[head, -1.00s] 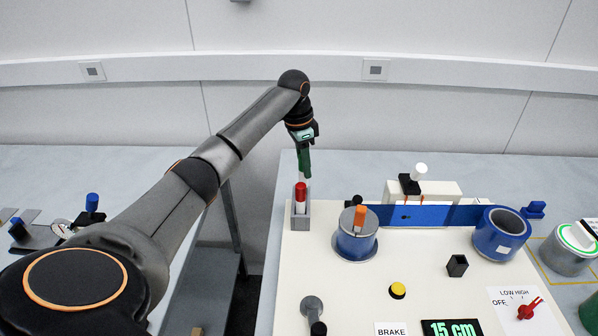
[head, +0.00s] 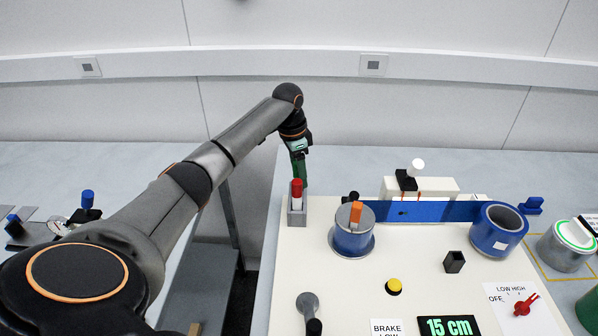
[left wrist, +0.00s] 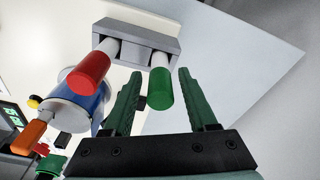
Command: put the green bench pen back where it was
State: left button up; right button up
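The green bench pen (left wrist: 160,88), a white barrel with a green cap, stands in a grey holder block (left wrist: 138,42) beside the red pen (left wrist: 90,74) in the left wrist view. My left gripper (left wrist: 162,80) is open, its green fingers apart on either side of the green cap with gaps showing. In the head view the left gripper (head: 299,176) is at the far side of the holder (head: 296,217), just behind the red pen (head: 297,189). The green pen cannot be told apart from the green fingers there. My right gripper is in neither view.
The holder stands at the left edge of a cream board (head: 330,285). To its right are a blue reel with an orange-handled part (head: 353,240), a blue strip (head: 425,212), a yellow button (head: 394,286) and a second blue reel (head: 498,229).

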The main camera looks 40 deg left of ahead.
pick_arm(q)
jog(key=r, duration=0.4)
jog(key=s+r, duration=0.1)
jog(key=r, duration=0.3)
jog(key=r+b, duration=0.1)
jog(key=r, duration=0.3)
jog(key=shift+s+a, duration=0.15)
jog(key=shift+a, duration=0.15)
